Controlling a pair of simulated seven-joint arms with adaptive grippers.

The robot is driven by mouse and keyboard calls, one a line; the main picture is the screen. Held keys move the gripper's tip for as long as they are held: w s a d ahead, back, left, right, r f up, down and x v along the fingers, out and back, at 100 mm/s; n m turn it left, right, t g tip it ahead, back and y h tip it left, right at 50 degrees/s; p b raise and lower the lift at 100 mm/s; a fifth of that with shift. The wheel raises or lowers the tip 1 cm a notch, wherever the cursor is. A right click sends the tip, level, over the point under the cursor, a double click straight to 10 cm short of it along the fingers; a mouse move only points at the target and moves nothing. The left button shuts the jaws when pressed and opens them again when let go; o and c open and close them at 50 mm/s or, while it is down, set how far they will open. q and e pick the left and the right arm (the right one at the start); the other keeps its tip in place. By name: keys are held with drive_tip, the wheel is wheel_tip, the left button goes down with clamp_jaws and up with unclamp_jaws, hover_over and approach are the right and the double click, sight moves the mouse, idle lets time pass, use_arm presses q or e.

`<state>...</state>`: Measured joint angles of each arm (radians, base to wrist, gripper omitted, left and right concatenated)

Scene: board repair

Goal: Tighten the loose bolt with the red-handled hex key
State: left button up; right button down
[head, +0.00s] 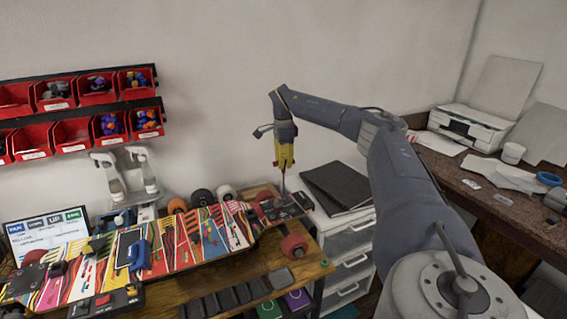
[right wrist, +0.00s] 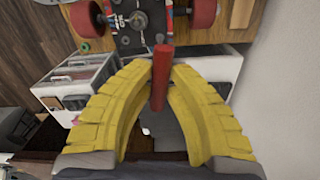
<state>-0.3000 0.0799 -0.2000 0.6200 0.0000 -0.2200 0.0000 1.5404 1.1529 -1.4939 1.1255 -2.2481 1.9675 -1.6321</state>
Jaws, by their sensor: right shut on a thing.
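My right gripper (head: 285,160) points down over the right end of a colourful skateboard (head: 238,228). It is shut on the red-handled hex key, whose shaft (head: 284,184) hangs down towards the dark end of the board. In the right wrist view the red handle (right wrist: 160,75) stands between the yellow fingers of the right gripper (right wrist: 160,85). Beyond it is the board's dark end (right wrist: 137,22) with small bolt heads. I cannot tell which bolt is loose, or whether the key touches one. My left gripper is not in view.
The board lies over a wooden workbench (head: 170,296), with a red wheel (head: 294,246) at its right end. White drawers (head: 348,240) with a black folder (head: 338,187) stand to the right. Red bins (head: 72,132) hang on the wall. A printer (head: 475,127) is on the right-hand counter.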

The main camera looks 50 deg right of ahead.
drive_tip(key=shift+m, duration=2)
drive_tip(key=shift+m, duration=2)
drive_tip(key=shift+f+m, duration=0.1)
drive_tip(key=shift+m, duration=1.9)
drive_tip(key=shift+r, duration=1)
